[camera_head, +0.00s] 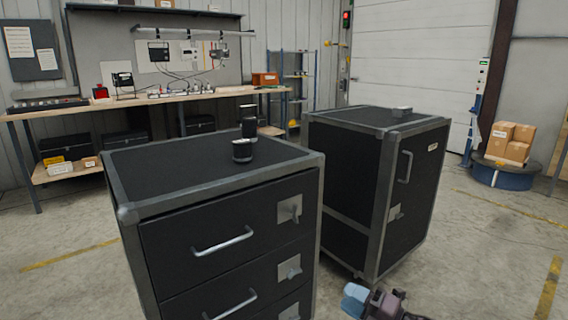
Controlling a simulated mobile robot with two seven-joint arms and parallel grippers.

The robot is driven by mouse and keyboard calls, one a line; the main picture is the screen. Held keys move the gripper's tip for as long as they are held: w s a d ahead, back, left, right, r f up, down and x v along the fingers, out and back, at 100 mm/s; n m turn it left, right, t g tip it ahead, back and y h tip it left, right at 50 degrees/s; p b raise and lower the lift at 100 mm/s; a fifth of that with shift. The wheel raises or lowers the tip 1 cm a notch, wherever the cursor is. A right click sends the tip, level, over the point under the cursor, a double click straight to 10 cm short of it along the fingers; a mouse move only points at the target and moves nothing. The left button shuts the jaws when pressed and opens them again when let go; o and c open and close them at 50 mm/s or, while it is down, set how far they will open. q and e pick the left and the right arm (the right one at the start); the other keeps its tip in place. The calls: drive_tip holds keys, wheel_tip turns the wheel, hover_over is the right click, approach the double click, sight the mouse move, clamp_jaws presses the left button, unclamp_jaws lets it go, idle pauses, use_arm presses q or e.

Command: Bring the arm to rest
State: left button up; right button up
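My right gripper (372,301) shows at the bottom edge, right of the middle, low in front of the floor beside the dark cabinets. Only a small blue-grey and dark purple part of it is in the picture, and its arm is cut off by the lower edge. I cannot tell whether its fingers are open or shut, and I see nothing clearly held. My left gripper and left arm are not in view.
A black drawer cabinet (180,177) stands close in front, with two dark cylindrical items (242,150) on top. A second black cabinet (340,122) stands right of it. A workbench (170,98) lines the back wall. Boxes (509,142) stand at right. The right floor is clear.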

drive_tip(key=s+d+f+m+h, duration=0.4)
drive_tip(key=s+d+m, duration=0.15)
drive_tip(key=s, duration=0.65)
drive_tip(key=s+d+f+m+h, duration=0.4)
drive_tip(key=s+m, duration=0.3)
drive_tip(key=s, duration=0.4)
drive_tip(key=s+d+f+m+h, duration=0.4)
drive_tip(key=s+d+m, duration=0.15)
drive_tip(key=s, duration=0.65)
drive_tip(key=s+d+r+m+g+h, duration=0.1)
drive_tip(key=s+m+g+h, duration=0.15)
drive_tip(key=s, duration=0.75)
drive_tip(key=shift+a+m+t, duration=0.65)
drive_tip(key=shift+a+m, duration=1.8)
drive_tip(key=shift+m, duration=0.4)
use_arm(q)
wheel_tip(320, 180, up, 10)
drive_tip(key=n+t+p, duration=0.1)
drive_tip(key=p, duration=1.3)
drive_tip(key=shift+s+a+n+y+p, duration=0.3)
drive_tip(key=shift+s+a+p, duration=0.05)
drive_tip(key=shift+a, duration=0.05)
use_arm(e)
wheel_tip(320, 180, up, 10)
drive_tip(key=d+m+t+h, duration=0.1)
drive_tip(key=shift+w+m, duration=0.15)
drive_tip(key=shift+m, duration=0.15)
